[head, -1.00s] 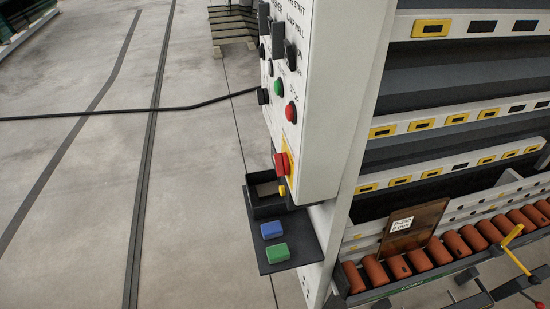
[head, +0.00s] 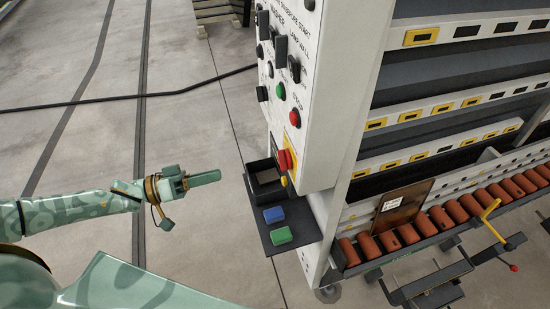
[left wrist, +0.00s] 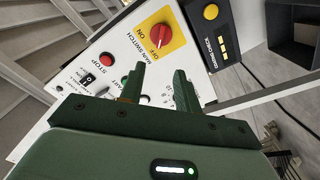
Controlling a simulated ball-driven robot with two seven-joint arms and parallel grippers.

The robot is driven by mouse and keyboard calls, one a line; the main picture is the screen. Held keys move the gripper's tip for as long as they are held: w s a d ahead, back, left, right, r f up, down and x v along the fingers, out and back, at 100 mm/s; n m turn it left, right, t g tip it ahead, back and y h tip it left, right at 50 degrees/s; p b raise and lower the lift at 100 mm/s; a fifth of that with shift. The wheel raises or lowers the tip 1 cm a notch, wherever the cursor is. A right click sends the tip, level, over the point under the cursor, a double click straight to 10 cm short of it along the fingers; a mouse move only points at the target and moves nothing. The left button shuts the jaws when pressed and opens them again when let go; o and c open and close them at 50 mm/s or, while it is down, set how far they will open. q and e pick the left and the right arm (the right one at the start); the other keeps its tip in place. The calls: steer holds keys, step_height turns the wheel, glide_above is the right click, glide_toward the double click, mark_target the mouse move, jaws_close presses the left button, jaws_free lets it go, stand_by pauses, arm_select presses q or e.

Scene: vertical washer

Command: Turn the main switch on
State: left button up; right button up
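The main switch is a red rotary knob on a yellow plate on the white control panel, seen in the head view (head: 286,160) and in the left wrist view (left wrist: 160,36). The wrist view shows the lettering MAIN SWITCH, ON and OFF beside it; I cannot tell which setting the knob points to. My left gripper (head: 216,177) is left of the panel, apart from the knob. In the left wrist view its fingers (left wrist: 160,70) are spread with nothing between them, and the knob lies beyond the tips. My right gripper is in neither view.
A dark open box (head: 267,180) and a shelf with a blue block (head: 273,214) and a green block (head: 281,236) stick out below the switch. Other buttons, including a red stop button (head: 295,117), sit above it. The floor at left is clear except for a black cable (head: 120,98).

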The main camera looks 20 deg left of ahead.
mark_target(284, 160)
arm_select(q)
steer(key=p+x, duration=0.1)
steer(key=x, duration=1.4)
steer(key=shift+w, duration=0.2)
steer(key=shift+c, duration=0.3)
jaws_close()
